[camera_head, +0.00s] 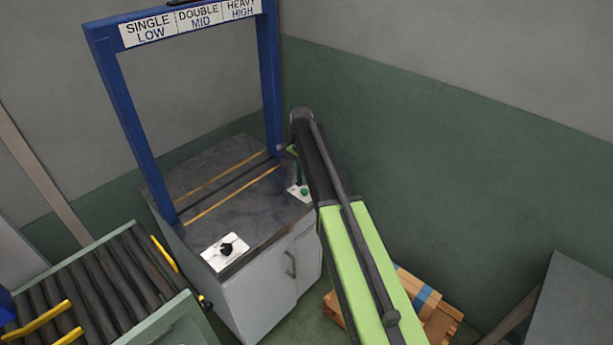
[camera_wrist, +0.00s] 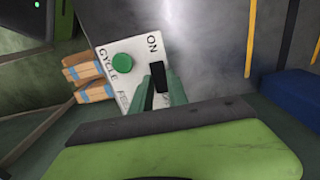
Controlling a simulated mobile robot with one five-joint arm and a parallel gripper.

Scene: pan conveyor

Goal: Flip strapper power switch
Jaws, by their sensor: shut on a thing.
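The strapper is a grey cabinet (camera_head: 262,300) with a dark top and a blue arch (camera_head: 128,120) in the head view. A white panel (camera_wrist: 113,62) marked ON and CYCLE fills the middle of the wrist view, with a round green button (camera_wrist: 122,65). The black switch (camera_wrist: 158,73) sits beside the button, below the word ON. My gripper (camera_wrist: 161,90) has its two green fingers on either side of the switch, shut on it. In the head view my arm partly covers the same panel (camera_head: 293,189) at the cabinet's right corner.
A second white plate with a black knob (camera_head: 227,248) is on the cabinet's front left corner. A roller conveyor (camera_head: 112,275) with yellow guides stands at left. Tan boxes with blue bands (camera_head: 428,300) lie at lower right, near a dark table (camera_head: 580,310). A green wall stands behind.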

